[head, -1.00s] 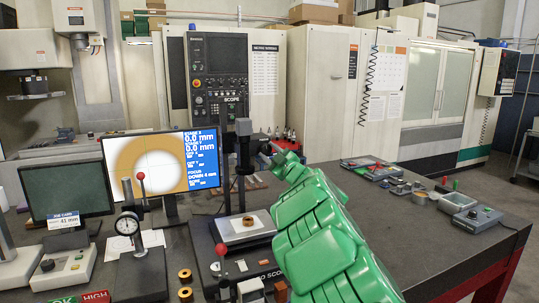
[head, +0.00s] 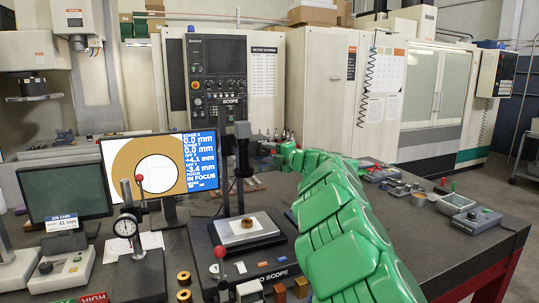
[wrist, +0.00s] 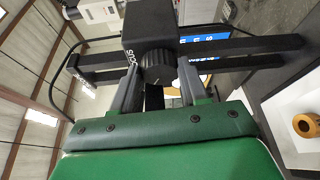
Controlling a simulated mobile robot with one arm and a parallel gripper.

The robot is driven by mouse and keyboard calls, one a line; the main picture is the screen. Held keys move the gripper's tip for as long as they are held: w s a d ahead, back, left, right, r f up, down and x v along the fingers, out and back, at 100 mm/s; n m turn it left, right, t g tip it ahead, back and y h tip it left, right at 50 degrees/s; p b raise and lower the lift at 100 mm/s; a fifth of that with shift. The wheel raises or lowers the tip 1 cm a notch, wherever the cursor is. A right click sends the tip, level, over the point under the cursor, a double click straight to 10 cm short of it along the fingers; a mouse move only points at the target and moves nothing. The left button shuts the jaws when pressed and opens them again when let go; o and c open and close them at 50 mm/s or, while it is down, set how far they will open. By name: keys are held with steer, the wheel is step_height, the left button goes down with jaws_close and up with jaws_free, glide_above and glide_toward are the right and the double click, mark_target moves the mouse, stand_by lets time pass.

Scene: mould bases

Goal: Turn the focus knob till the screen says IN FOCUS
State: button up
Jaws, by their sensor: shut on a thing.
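The focus knob (wrist: 157,70), dark and ribbed, sits on the black scope head (wrist: 155,25) marked FOCUS in the wrist view. My gripper (wrist: 160,75) is shut on the knob, one finger on each side of it. In the head view my green arm reaches in from the lower right, and my gripper (head: 268,148) is at the scope's column; the knob is hard to make out there. The screen (head: 150,165) shows a sharp-edged white disc in a brown ring and reads IN FOCUS. A brass ring (head: 247,222) lies on the scope's white stage plate (head: 262,232).
A dial gauge stand (head: 126,228) and loose brass rings (head: 184,278) stand left of the scope. A dark job card screen (head: 65,185) is further left. Trays and small parts (head: 395,187) lie on the right of the bench.

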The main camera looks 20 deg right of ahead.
steer(key=shift+a+n+g, duration=0.1)
steer(key=shift+n+g, duration=0.3)
steer(key=shift+n, duration=0.5)
steer(key=o, duration=1.1)
steer(key=shift+c, duration=0.2)
steer(key=v, duration=0.7)
steer(key=shift+s, duration=0.4)
steer(key=shift+r, duration=0.1)
